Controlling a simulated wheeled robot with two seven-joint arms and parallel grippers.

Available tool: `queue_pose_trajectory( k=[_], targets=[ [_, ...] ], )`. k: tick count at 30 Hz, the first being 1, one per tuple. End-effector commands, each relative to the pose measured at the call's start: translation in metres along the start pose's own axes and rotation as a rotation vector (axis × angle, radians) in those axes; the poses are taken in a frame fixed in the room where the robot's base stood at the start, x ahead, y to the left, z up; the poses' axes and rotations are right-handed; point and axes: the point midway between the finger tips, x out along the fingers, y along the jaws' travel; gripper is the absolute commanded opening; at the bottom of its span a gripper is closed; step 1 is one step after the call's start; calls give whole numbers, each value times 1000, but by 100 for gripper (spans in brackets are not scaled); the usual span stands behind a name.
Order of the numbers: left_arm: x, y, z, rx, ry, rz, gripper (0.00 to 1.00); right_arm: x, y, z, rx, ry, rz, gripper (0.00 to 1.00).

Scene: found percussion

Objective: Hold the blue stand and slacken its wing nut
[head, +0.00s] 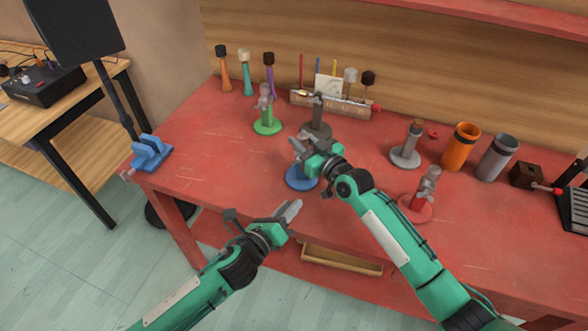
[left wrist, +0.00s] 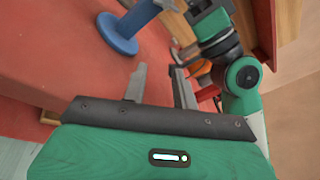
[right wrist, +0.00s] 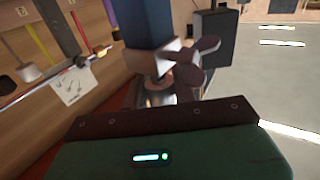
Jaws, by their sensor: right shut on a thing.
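The blue stand has a round blue base (head: 298,179) on the red table, partly hidden in the head view by my right gripper (head: 308,152). The left wrist view shows its base and post (left wrist: 118,34). My right gripper is at the upper part of the stand and shut on it; the exact contact is hard to see. In the right wrist view a blue part (right wrist: 148,22) is above the fingers and the wing nut (right wrist: 193,62) is beside them, its wings spread.
A green stand (head: 267,127), a grey-based stand (head: 405,157) and a red stand (head: 415,208) surround the blue one. Orange (head: 460,147) and grey (head: 497,157) cups are at right. A tool rack (head: 335,103) is behind. A blue vise (head: 150,152) is at the left corner.

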Motion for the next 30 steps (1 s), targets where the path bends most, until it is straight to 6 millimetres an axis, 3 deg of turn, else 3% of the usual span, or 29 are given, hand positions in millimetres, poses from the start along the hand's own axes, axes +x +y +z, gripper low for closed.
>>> queue_pose_trajectory(
  k=[9, 18, 24, 30],
  targets=[
    [-3, -8, 2, 761, -6, 127, 28, 0, 0, 0, 0, 0, 0, 0],
    [-16, -16, 17, 1417, -23, 274, 28, 0, 0, 0, 0, 0, 0, 0],
    [-25, -19, 26, 1676, -25, 353, 28, 0, 0, 0, 0, 0, 0, 0],
    [-23, -20, 31, 1761, -27, 383, 28, 0, 0, 0, 0, 0, 0, 0]
  ],
)
